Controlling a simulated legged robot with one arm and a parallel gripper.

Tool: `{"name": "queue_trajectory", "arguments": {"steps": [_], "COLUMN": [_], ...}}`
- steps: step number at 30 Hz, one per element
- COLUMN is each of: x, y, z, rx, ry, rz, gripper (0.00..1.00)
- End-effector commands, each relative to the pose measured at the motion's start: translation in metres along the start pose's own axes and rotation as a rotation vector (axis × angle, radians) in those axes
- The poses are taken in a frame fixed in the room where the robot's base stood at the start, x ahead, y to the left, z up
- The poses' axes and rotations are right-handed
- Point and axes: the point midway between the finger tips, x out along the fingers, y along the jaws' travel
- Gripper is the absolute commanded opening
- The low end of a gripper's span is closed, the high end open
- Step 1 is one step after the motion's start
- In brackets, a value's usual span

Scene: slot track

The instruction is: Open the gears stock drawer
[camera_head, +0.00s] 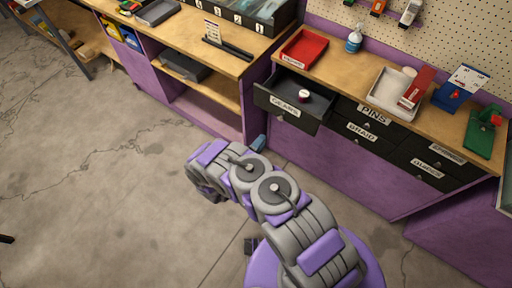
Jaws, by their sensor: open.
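The gears drawer (282,109), black with a "GEARS" label and a small knob below it, is pulled out from the cabinet under the bench. My purple and grey arm reaches up from the bottom of the view. A small blue-grey tip, seemingly part of my gripper (259,143), shows just below and left of the drawer front, with a gap between them. Most of the gripper is hidden behind my arm.
Other black drawers, among them the pins drawer (371,115) and braid drawer (361,132), are shut. A red tray (304,47) and a grey tray (386,94) stand on the bench. A purple shelf unit (205,107) stands left. The concrete floor at left is clear.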

Motion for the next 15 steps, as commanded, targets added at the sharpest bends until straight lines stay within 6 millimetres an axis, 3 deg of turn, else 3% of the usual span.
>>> {"name": "queue_trajectory", "arguments": {"steps": [6,15], "x": [-0.024,-0.028], "y": [0.000,0.001], "z": [0.000,-0.001], "rx": [0.000,0.000], "ry": [-0.001,0.001], "rz": [0.001,0.001], "gripper": [0.54,0.54]}}
